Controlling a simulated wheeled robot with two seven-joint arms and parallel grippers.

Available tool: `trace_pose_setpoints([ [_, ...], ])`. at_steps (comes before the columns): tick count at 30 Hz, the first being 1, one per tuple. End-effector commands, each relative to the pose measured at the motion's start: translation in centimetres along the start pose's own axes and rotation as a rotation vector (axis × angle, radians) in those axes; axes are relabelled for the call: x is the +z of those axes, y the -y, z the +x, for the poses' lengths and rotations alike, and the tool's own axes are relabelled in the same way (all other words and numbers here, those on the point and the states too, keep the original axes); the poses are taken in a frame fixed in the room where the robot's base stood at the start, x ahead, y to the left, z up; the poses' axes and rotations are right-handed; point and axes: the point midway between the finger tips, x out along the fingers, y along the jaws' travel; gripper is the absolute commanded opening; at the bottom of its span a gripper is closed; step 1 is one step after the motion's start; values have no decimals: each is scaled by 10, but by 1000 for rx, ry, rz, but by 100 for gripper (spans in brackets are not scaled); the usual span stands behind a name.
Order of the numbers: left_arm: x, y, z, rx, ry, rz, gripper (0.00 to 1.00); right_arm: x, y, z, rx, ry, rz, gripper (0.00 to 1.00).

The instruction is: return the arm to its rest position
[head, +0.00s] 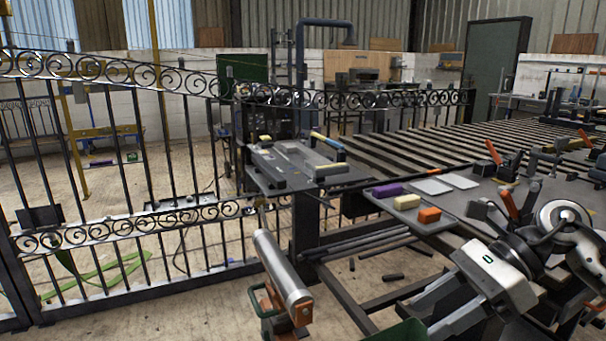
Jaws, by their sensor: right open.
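My right gripper (424,312) is at the lower right, with its white body above and two grey fingers pointing down and left. The fingers are apart, with no object visible between them. My right arm comes in from the right edge, in front of the workbench (452,202). My left gripper is not in view. The black scroll gate (180,214) stands upright across the left side, with rows of scrolls at its top and middle.
Orange-handled clamps (509,204) stand close to my right arm. A slatted table (430,150) lies behind.

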Motion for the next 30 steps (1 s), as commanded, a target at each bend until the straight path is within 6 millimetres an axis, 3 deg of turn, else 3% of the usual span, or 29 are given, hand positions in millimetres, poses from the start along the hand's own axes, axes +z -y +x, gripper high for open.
trace_pose_setpoints([
  [3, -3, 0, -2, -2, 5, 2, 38, 30, -14, 41, 82, 264, 153, 48],
  [6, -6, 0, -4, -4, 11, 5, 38, 62, -23, 65, 164, 562, 387, 48],
  [9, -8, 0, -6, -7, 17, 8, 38, 84, -20, 73, 261, 907, 754, 48],
  [11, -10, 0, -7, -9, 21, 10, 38, 83, -12, 73, 313, 1102, 1011, 48],
  [14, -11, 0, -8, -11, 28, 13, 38, 53, 5, 76, 390, 1399, 1486, 48],
  [17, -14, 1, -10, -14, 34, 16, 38, -7, 9, 92, 442, 1652, 2004, 48],
  [18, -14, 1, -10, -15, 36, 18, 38, -34, 4, 103, 454, 1736, 2211, 48],
  [20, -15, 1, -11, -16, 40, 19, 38, -69, -9, 120, 464, 1830, 2476, 48],
  [21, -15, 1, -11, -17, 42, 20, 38, -89, -20, 131, -429, -1739, -2433, 48],
  [25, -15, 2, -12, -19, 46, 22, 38, -132, -55, 159, -333, -1459, -2219, 48],
  [30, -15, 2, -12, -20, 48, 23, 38, -152, -80, 176, -282, -1311, -2097, 48],
])
